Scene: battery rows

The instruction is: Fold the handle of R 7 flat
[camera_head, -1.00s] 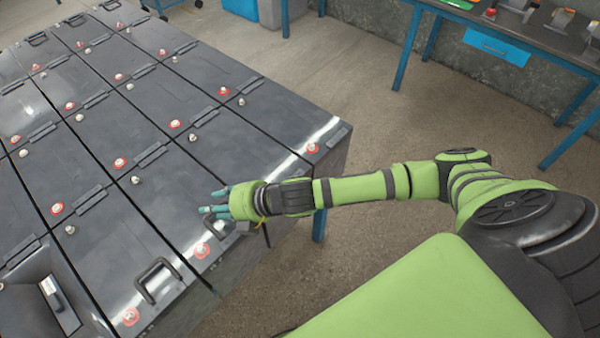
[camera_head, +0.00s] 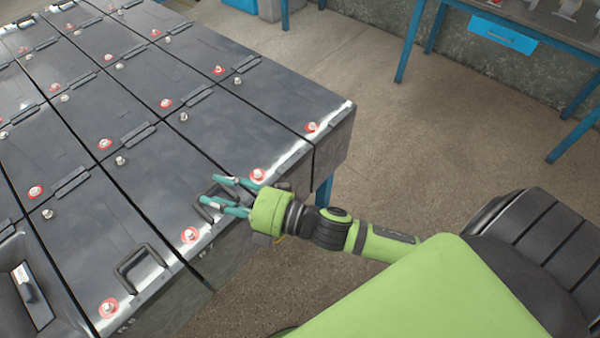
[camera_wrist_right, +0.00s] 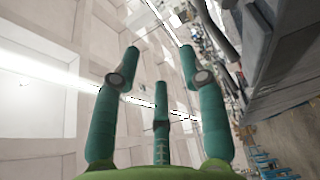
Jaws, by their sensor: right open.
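Dark grey batteries stand in rows at the left of the head view. A black handle (camera_head: 207,208) stands at the front end of one battery, partly hidden by my fingers. I cannot read the labels, so I cannot tell for sure that this is R 7. My right gripper (camera_head: 232,194) is open, its teal fingers spread over the battery's front end beside that handle. I cannot tell whether they touch it. The right wrist view shows the open fingers (camera_wrist_right: 160,95) with nothing between them. My left gripper is out of view.
Another black handle (camera_head: 140,268) stands up on the neighbouring battery to the left. Red-ringed terminals (camera_head: 190,235) sit along the front edge. A blue-legged workbench (camera_head: 505,35) stands at the back right. The floor (camera_head: 400,140) between is clear.

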